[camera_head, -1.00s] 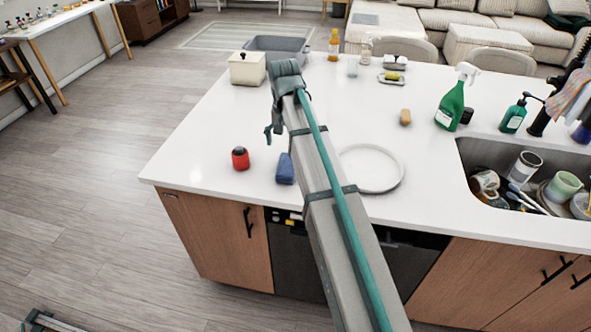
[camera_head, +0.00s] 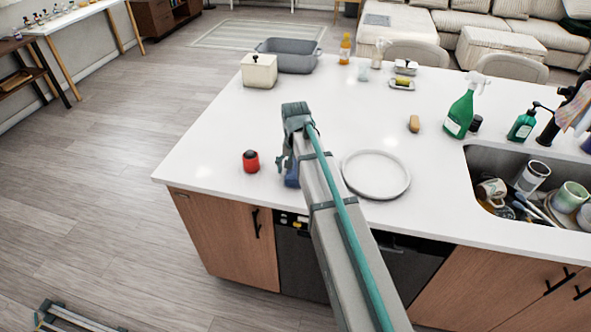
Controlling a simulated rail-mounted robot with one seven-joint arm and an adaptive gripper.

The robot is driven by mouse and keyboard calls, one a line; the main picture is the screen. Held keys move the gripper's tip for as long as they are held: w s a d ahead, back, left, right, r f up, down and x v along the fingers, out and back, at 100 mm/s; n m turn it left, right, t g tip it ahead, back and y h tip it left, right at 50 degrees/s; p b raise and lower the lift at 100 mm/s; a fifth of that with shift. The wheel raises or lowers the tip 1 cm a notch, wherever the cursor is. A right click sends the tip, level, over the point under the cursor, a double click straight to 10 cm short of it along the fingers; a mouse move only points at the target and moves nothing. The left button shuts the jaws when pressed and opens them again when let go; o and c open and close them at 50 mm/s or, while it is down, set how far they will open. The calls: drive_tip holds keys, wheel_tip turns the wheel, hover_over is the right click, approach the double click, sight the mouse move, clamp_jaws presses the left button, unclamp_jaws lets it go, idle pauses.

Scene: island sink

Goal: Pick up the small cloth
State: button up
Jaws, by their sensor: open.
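A small dark blue cloth (camera_head: 291,179) lies on the white island counter near its front edge, between a red container and a white plate. My arm covers much of it. My gripper (camera_head: 283,163) hangs from the arm's end at the cloth's upper left side. It is open. I cannot tell whether its fingers touch the cloth or are above it.
The red container (camera_head: 251,161) stands close to the left of my gripper. The round white plate (camera_head: 376,174) lies to the right. A white pot (camera_head: 259,70) and a grey basin (camera_head: 287,55) stand farther back. A spray bottle (camera_head: 460,112) stands by the sink (camera_head: 472,160).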

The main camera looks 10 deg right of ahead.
drive_tip(key=shift+f, duration=0.45)
drive_tip(key=c, duration=1.2)
drive_tip(key=shift+r, duration=0.2)
drive_tip(key=shift+c, duration=0.2)
drive_tip(key=shift+r, duration=0.55)
drive_tip(key=s+r+b, duration=0.1)
drive_tip(key=r, duration=0.1)
drive_tip(key=s+r+b, duration=0.1)
drive_tip(key=s+r, duration=0.2)
drive_tip(key=r, duration=0.1)
drive_tip(key=shift+s+d+r+b, duration=0.15)
drive_tip(key=shift+s+r+b, duration=0.15)
drive_tip(key=shift+b, duration=0.1)
drive_tip(key=s+r+b, duration=0.2)
drive_tip(key=s+r, duration=0.3)
drive_tip(key=s, duration=0.4)
drive_tip(key=shift+s+d, duration=0.2)
drive_tip(key=shift+d, duration=0.2)
